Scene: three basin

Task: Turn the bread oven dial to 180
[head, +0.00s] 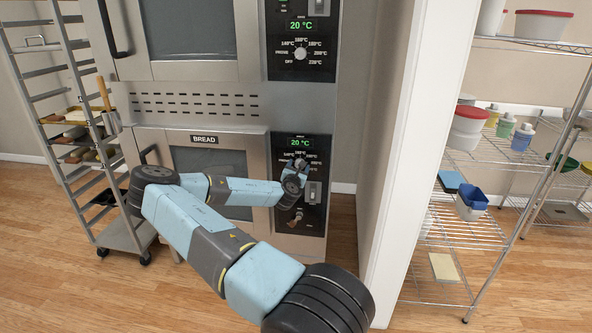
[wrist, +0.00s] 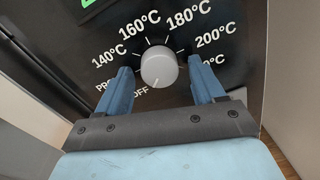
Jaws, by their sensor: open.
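The bread oven (head: 204,140) is the lower oven, labelled BREAD, with a black control panel (head: 313,150) on its right. Its green display reads 20 °C. In the wrist view the round light-grey dial (wrist: 158,66) sits between the printed 140, 160, 180 and 200 °C marks. A pale mark on its lower side appears to face OFF. The 180 °C mark (wrist: 188,18) is to its upper right. My gripper (wrist: 161,78) is open, one blue finger on each side of the dial, with visible gaps. In the head view my gripper (head: 297,172) partly covers the panel and dial.
An upper oven (head: 301,53) has a similar dial above. A switch (head: 313,192) sits just right of my gripper on the panel. A white wall edge (head: 405,150) and wire shelves (head: 470,230) stand right; a tray rack (head: 75,120) stands left.

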